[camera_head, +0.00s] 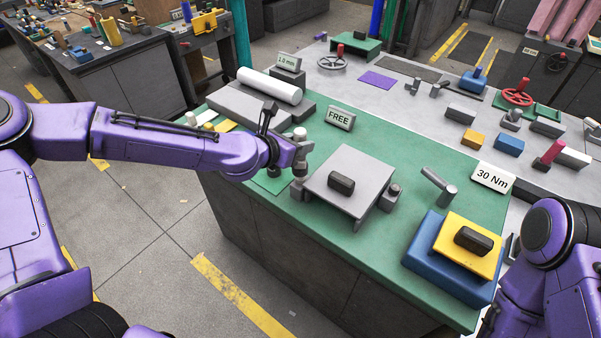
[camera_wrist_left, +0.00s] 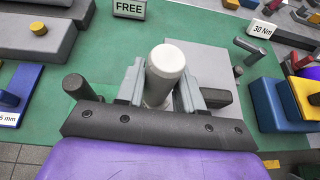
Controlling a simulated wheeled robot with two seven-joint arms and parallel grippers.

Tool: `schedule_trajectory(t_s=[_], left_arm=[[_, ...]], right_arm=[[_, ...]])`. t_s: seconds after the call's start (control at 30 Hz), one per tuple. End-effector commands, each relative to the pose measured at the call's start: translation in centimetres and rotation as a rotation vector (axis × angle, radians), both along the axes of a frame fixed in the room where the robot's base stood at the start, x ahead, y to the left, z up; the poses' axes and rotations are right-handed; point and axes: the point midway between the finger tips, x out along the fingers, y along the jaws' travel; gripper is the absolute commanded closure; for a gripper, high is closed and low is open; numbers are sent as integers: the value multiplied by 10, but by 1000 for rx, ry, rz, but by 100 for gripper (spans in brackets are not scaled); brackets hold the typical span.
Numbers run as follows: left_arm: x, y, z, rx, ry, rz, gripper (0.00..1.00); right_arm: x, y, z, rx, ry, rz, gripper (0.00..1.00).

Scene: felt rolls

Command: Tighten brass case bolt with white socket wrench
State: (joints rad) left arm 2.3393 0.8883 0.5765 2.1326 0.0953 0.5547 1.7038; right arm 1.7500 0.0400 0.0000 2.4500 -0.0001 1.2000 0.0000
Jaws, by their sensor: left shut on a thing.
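My left gripper (camera_head: 299,168) is shut on an upright tool with a round white top, which looks like the white socket wrench (camera_head: 300,133). In the left wrist view this white top (camera_wrist_left: 166,62) stands between the two grey fingers of the gripper (camera_wrist_left: 162,92). The tool's lower end is hidden there. It is just left of a grey plate with a black handle (camera_head: 322,177). A yellow lid with a black handle (camera_head: 452,249) lies on a blue case (camera_head: 425,241) at the right. A small brass-coloured knob (camera_wrist_left: 38,28) sits on a grey block; I cannot tell if it is the bolt.
A FREE sign (camera_head: 340,118) stands behind the grey plate, and a 30 Nm sign (camera_head: 493,178) stands at the right. A grey angled post (camera_head: 440,188) rises near the blue case. A white roll (camera_head: 270,86) lies at the back left. Green mat is clear between the plate and blue case.

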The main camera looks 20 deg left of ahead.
Motion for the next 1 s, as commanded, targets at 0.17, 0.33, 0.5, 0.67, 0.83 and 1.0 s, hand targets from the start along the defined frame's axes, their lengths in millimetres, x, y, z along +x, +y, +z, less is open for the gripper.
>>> schedule_trajectory(t_s=[0.17,0.33,0.5,0.67,0.83,1.0], left_arm=[[0,0,18,0,-2,0,100],[0,0,30,-1,-3,0,100],[0,0,43,0,-3,0,100],[0,0,46,-1,-3,0,100],[0,0,45,0,-3,0,100],[0,0,45,0,-3,0,100]], right_arm=[[0,0,15,0,0,0,100],[0,0,25,0,0,0,100],[0,0,35,0,0,0,100],[0,0,38,0,0,0,100],[0,0,37,0,0,0,100],[0,0,37,0,0,0,100]])
